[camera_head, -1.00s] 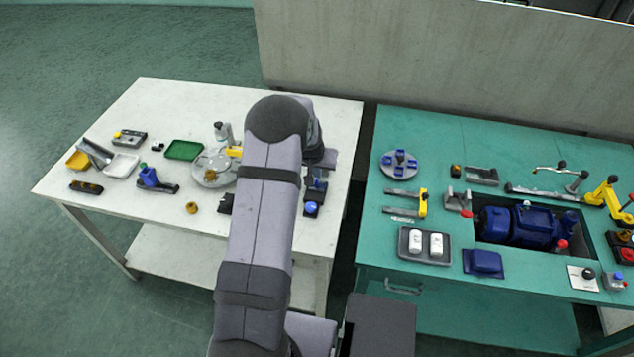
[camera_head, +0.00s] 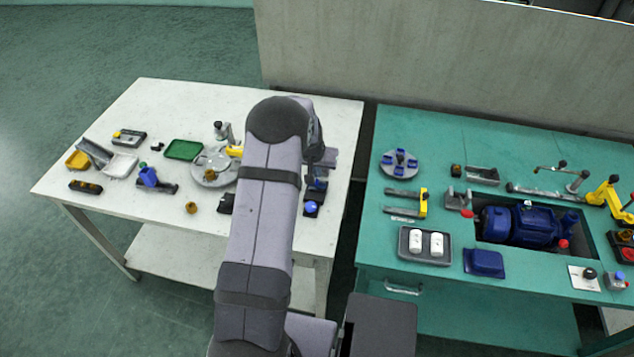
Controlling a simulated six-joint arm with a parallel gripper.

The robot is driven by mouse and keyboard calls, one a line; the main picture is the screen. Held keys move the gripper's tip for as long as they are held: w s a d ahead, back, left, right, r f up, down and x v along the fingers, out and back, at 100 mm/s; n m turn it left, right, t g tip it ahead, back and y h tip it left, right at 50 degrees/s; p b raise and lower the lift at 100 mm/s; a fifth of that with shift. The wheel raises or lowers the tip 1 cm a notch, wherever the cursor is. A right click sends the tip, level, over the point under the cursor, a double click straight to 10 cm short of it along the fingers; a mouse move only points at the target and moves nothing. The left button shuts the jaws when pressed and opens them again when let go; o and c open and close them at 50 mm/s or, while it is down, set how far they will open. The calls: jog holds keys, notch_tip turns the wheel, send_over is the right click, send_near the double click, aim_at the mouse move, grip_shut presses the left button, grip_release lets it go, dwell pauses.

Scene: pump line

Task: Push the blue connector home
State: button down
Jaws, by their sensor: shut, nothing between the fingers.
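A small blue part, which looks like the blue connector (camera_head: 316,185), sits in a dark fixture near the right edge of the white table. A round blue knob (camera_head: 311,208) is just in front of it on a dark block. My gripper (camera_head: 317,172) shows only as a small dark shape below my wrist, right by the blue part. It is shut with nothing held. I cannot tell whether it touches the connector or how deep the connector sits. My arm hides the area left of the fixture.
The white table (camera_head: 120,210) also holds a green tray (camera_head: 184,150), a grey round plate (camera_head: 210,178), a blue-handled tool (camera_head: 149,177) and yellow bins. The teal table (camera_head: 440,125) to the right carries a blue pump (camera_head: 520,224), a tray with white cylinders and a yellow clamp. A gap separates the tables.

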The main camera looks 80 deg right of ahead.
aim_at(317, 180)
jog(key=shift+f+b, duration=0.3)
jog(key=shift+f, duration=0.1)
jog(key=shift+r, duration=0.15)
dwell(0.5)
notch_tip(317, 180, up, 7)
jog(key=p, duration=0.4)
dwell(0.5)
dwell(0.4)
